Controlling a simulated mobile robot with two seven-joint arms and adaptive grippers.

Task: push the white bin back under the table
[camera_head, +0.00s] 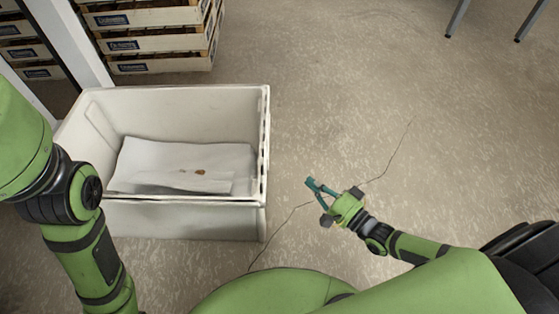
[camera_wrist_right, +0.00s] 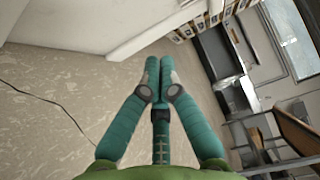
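The white bin (camera_head: 188,222) stands on the floor at the left of the head view, open at the top, with a white sheet (camera_head: 160,160) bearing small brown spots inside. My right gripper (camera_head: 309,183) is just right of the bin, apart from its right side, its fingers pointing left towards it. In the right wrist view its fingertips (camera_wrist_right: 160,62) are together with nothing between them. A pale surface fills the top left of that view; I cannot tell for certain that it is the bin. My left arm crosses the bin's left side; its gripper is out of view.
A white post (camera_head: 75,42) stands behind the bin, with stacked wooden crates (camera_head: 160,42) beyond it. The floor (camera_head: 400,90) behind and right of my right gripper is clear. Grey legs (camera_head: 457,18) stand at the top right. A tabletop is not visible in the head view.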

